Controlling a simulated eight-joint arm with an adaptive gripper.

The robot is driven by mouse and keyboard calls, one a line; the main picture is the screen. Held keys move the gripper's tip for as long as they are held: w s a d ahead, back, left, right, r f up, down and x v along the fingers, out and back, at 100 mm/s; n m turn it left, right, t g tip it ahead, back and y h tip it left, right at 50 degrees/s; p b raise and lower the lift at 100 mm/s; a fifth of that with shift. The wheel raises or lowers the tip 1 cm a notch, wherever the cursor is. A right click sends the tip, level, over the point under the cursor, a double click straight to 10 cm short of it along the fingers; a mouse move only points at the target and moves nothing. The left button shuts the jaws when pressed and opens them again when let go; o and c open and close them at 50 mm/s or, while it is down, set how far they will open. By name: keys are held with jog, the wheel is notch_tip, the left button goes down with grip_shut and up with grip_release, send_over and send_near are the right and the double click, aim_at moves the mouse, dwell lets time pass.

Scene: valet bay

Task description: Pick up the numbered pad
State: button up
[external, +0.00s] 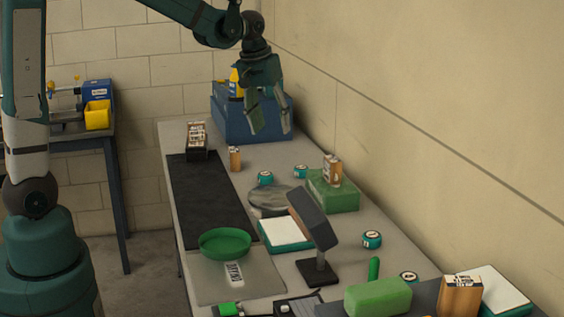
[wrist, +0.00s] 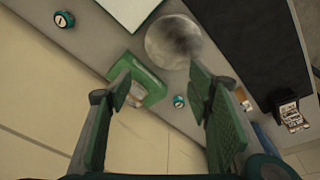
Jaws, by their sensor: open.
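No item is clearly readable as the numbered pad. A small white piece with dark markings (external: 235,273) lies on the grey mat in the external view; its marks are too small to read. A white-topped, green-edged pad (external: 287,233) lies mid-table, and its white face shows at the top of the wrist view (wrist: 130,8). A similar white pad (external: 497,288) is at the near right, partly covered by a brown box. My gripper (external: 269,118) is open and empty above the far part of the table. Its two fingers (wrist: 160,78) are spread apart in the wrist view.
A grey disc (external: 270,200), several teal round items (external: 265,178) and a dark tilted stand (external: 315,225) are nearby. A green bowl (external: 225,243) sits at left. The black mat (external: 205,195) is mostly bare.

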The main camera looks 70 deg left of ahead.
jog(key=w+a+f+n+g, duration=0.1)
jog(key=w+a+f+n, duration=0.25)
jog(key=a+f, duration=0.6)
jog(key=n+g+h, duration=0.1)
jog(key=n+g, duration=0.1)
send_over(265, 174)
notch_tip(265, 174, down, 10)
jog(key=shift+d+r, duration=0.15)
jog(key=shift+r, duration=0.05)
jog(key=shift+f, duration=0.15)
jog(key=shift+f, duration=0.1)
jog(key=shift+f, duration=1.2)
jog(key=shift+f, duration=0.1)
jog(key=shift+f, duration=2.5)
